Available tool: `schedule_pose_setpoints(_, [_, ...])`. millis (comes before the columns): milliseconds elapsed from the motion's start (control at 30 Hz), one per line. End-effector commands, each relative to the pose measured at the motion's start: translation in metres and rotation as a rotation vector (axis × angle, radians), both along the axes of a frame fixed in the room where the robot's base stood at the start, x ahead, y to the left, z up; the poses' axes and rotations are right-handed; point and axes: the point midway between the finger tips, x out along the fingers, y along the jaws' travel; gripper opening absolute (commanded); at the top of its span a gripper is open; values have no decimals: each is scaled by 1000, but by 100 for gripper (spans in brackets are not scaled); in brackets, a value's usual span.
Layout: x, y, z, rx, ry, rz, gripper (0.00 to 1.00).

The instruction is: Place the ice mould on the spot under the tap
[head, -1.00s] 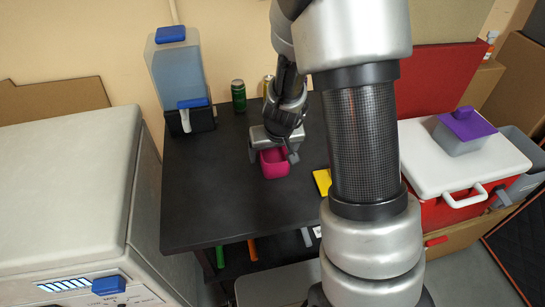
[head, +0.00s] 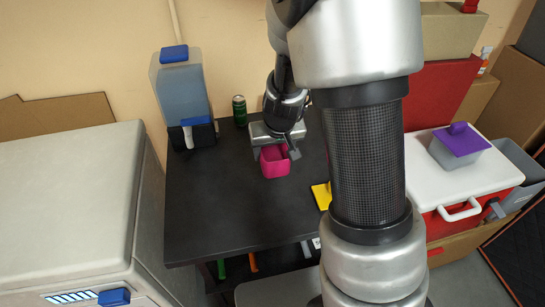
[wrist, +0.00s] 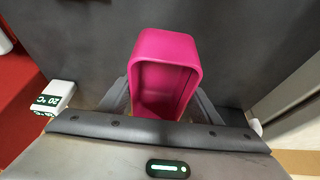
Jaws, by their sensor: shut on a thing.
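The ice mould, a bright pink open tub (head: 274,165), is held over the dark table, right of the tap. In the wrist view the ice mould (wrist: 165,75) fills the space between the two fingers, its open side facing the camera. My gripper (head: 275,148) is shut on it; it also shows in the wrist view (wrist: 163,98). The tap is the blue-and-white spout (head: 188,128) on the front of a clear blue water dispenser (head: 180,88) at the table's back left. Whether the mould touches the tabletop I cannot tell.
A green can (head: 239,110) stands at the back, between dispenser and gripper. A yellow item (head: 321,195) lies to the right, partly behind my arm. The table (head: 215,205) is clear at front left. A grey-white appliance (head: 65,200) stands to the left, a red-and-white cooler (head: 455,185) to the right.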

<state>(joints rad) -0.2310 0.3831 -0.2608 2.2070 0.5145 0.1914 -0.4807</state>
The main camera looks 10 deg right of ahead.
Motion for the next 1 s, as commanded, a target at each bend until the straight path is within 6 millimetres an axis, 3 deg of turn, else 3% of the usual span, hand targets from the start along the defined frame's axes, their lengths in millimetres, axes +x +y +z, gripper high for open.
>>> schedule_pose_setpoints(33, [0,1,13,0,-1,2,30])
schedule_pose_setpoints(267, [-4,3,47,8,-4,8,30])
schedule_pose_setpoints(667, [-35,0,121,1,1,0,30])
schedule_pose_setpoints(1000, [-40,6,144,19,1,13,30])
